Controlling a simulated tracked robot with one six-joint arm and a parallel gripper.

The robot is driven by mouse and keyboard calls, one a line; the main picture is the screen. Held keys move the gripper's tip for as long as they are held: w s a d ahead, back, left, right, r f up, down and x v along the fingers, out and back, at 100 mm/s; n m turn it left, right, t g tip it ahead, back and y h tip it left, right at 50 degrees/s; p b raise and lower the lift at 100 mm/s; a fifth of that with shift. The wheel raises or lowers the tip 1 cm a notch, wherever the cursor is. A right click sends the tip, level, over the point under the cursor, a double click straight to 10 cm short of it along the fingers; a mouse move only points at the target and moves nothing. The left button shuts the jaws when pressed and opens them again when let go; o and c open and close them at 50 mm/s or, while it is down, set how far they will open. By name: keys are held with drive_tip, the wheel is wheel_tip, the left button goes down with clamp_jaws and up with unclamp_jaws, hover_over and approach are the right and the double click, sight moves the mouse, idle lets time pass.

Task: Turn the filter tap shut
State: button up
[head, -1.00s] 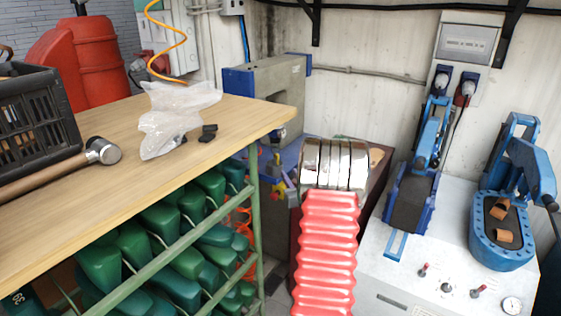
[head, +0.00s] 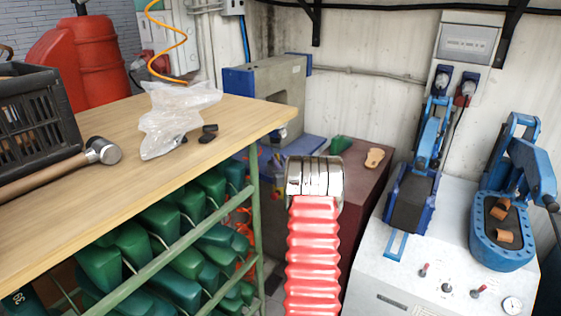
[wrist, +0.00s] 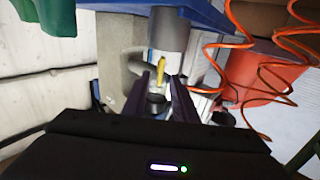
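The filter tap's yellow lever (wrist: 160,75) shows near the middle of the wrist view, below a grey cylindrical body (wrist: 169,32). My gripper (wrist: 160,84) reaches up toward it from the bottom edge. Its two dark fingers are spread apart, with the lever seen between and just beyond their tips. I see no clear contact. In the head view, my arm's silver end hides the gripper, and I cannot make out the tap clearly there.
An orange coiled hose (wrist: 240,70) hangs close right of the tap in the wrist view. The wooden workbench (head: 225,130) stands left of my arm over a rack of green forms (head: 165,220). A dark red cabinet (head: 362,190) and a white press console (head: 385,265) stand to the right.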

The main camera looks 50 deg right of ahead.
drive_tip(key=shift+w+d, duration=0.2)
drive_tip(key=shift+w, duration=0.05)
clamp_jaws()
